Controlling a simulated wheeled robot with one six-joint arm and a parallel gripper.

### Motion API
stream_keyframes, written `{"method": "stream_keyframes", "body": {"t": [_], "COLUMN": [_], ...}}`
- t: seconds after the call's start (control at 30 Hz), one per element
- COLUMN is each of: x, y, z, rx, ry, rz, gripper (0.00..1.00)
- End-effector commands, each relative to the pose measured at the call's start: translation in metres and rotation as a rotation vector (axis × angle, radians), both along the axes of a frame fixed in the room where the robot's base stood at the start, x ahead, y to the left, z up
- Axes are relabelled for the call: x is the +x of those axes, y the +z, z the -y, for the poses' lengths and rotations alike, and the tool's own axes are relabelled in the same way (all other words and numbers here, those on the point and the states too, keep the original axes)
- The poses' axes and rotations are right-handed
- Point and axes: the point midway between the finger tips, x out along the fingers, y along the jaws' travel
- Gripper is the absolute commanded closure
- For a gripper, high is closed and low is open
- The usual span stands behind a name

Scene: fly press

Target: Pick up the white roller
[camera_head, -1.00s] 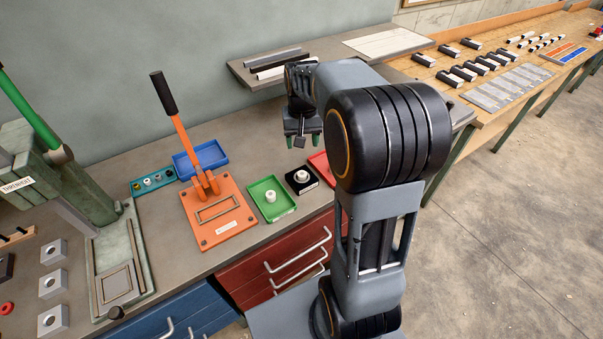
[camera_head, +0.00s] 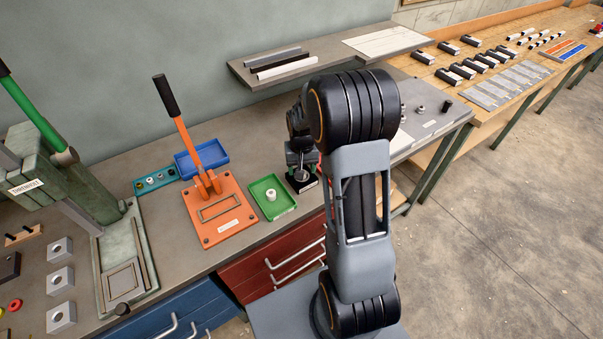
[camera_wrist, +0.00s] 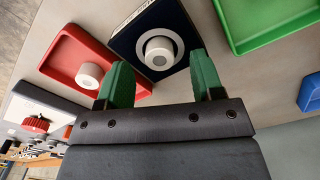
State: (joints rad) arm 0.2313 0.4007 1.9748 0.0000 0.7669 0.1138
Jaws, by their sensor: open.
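A white roller (camera_wrist: 158,52) stands upright on a black block (camera_wrist: 132,45), inside a white ring marking, in the wrist view. My gripper (camera_wrist: 158,60) is open, its two green fingers either side of this roller in that picture; I cannot tell whether they touch it. In the head view my gripper (camera_head: 303,163) is over the black block (camera_head: 304,184), and the roller there is hidden. Another white roller (camera_wrist: 90,75) stands in a red tray (camera_wrist: 66,52). A third white piece (camera_head: 271,195) stands in the green tray (camera_head: 281,208).
The green tray (camera_wrist: 275,41) also shows in the wrist view, beside the black block. An orange lever press (camera_head: 218,215), a blue tray (camera_head: 202,161) and a teal holder (camera_head: 154,180) are to the left. A shelf with bars (camera_head: 275,63) hangs behind.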

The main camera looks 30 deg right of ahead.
Motion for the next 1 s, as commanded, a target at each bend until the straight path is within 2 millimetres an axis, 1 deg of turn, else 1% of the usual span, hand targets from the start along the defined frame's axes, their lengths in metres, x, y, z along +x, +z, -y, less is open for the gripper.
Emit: {"method": "stream_keyframes", "body": {"t": [0.1, 0.2, 0.43, 1.0], "x": [0.0, 0.0, 0.0, 0.0], "y": [-0.011, -0.016, -0.017, -0.017], "z": [0.0, 0.0, 0.0, 0.0], "rx": [0.0, 0.0, 0.0, 0.0], "ry": [0.0, 0.0, 0.0, 0.0], "rz": [-0.001, 0.0, 0.001, 0.001], "gripper": [0.39, 0.39, 0.39, 0.94]}}
